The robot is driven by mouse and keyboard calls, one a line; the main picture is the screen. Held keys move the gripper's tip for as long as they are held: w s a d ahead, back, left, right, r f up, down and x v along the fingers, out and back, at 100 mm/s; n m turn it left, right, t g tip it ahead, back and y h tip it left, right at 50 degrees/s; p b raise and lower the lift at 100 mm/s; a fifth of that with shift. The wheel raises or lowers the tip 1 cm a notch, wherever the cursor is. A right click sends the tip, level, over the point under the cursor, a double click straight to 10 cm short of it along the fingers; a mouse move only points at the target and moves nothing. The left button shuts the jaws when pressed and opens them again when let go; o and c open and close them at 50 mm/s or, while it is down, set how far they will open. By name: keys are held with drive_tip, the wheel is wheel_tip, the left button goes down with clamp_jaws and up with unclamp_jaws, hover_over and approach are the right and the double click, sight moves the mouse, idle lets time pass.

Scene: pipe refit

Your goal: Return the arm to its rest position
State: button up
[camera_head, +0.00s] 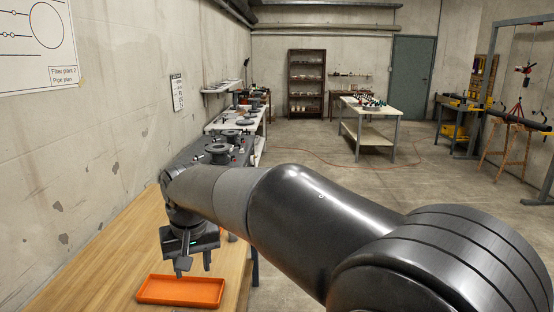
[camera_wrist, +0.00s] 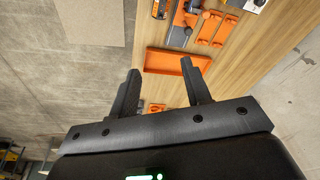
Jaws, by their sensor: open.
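My gripper (camera_head: 196,264) hangs at the end of my extended arm, above the wooden bench, with its fingers pointing down over the back part of an orange tray (camera_head: 180,291). The fingers are apart and nothing shows between them. In the wrist view my gripper (camera_wrist: 159,80) also has its two fingers spread and empty. The orange tray lies beyond the fingertips there (camera_wrist: 176,52), and the part of it I can see looks empty. My arm crosses the head view from the lower right to the bench.
The wooden bench (camera_head: 95,262) runs along the left wall. Grey flanged pipe parts (camera_head: 220,152) stand behind my arm. In the wrist view, orange holders (camera_wrist: 210,27) and tools lie past the tray. Another table (camera_head: 368,108) stands farther back. The floor right of the bench is open.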

drive_tip(key=s+d+r+m+t, duration=0.1)
drive_tip(key=s+d+r, duration=0.1)
drive_tip(key=d, duration=0.8)
drive_tip(key=s+d+r+m+t, duration=0.1)
drive_tip(key=s+d, duration=0.1)
drive_tip(key=d, duration=0.8)
drive_tip(key=s+d+f+m+t+h, duration=0.1)
drive_tip(key=s+d+f+m, duration=0.2)
drive_tip(key=s+d, duration=0.9)
drive_tip(key=d+f, duration=0.1)
drive_tip(key=d, duration=0.2)
drive_tip(key=shift+s+f+t, duration=0.25)
drive_tip(key=shift+s+t, duration=0.15)
